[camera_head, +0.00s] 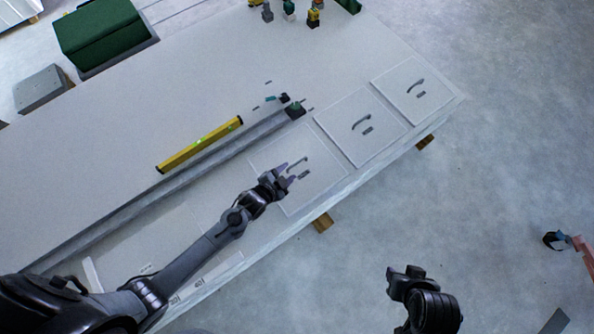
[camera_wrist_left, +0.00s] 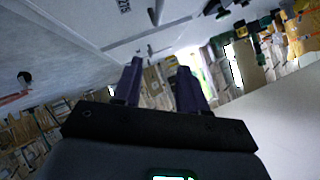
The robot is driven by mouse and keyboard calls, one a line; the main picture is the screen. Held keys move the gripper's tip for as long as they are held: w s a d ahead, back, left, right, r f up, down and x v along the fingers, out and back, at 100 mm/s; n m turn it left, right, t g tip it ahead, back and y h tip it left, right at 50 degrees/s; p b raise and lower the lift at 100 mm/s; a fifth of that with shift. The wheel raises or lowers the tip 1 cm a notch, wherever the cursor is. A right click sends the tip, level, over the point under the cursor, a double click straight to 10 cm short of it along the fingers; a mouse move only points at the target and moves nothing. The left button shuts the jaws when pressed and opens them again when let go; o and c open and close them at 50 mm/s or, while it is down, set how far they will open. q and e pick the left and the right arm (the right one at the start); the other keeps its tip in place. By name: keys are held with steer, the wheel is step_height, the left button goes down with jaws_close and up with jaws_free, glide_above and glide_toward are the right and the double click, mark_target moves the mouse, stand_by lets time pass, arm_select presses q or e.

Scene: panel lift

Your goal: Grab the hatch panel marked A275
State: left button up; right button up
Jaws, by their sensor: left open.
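Three square white hatch panels with dark handles lie in a row along the near edge of a long white surface: a left one (camera_head: 320,181), a middle one (camera_head: 343,139) and a right one (camera_head: 394,85). Their markings are too small to read in the head view. My left gripper (camera_head: 289,173) is open over the left panel, close to its handle (camera_head: 299,163); I cannot tell whether they touch. In the left wrist view the open fingers (camera_wrist_left: 160,82) have nothing between them, and a partly cut-off marking (camera_wrist_left: 125,6) shows. My right gripper (camera_head: 405,272) hangs off the surface.
A yellow spirit level (camera_head: 200,145) and a long grey rail (camera_head: 170,185) lie behind the panels. Small tools stand at the far edge. A green case (camera_head: 105,35) is at the back left. Open floor (camera_head: 500,180) lies to the right.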

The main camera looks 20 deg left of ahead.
arm_select(q)
steer(key=b, duration=0.4)
glide_toward(295, 164)
steer(key=shift+w+d+f, duration=0.65)
steer(key=shift+w+d, duration=0.2)
steer(key=shift+w+f, duration=0.25)
steer(key=shift+b+x, duration=0.65)
steer(key=shift+x, duration=0.3)
steer(key=w+f+b, duration=0.2)
steer(key=w+b, duration=0.1)
steer(key=shift+a, duration=0.2)
steer(key=shift+w+f+b, duration=0.1)
steer(key=shift+w+b, duration=0.2)
steer(key=shift+w+d, duration=0.15)
steer(key=shift+w, duration=0.15)
arm_select(e)
step_height(295, 164, down, 11)
steer(key=shift+r, duration=0.1)
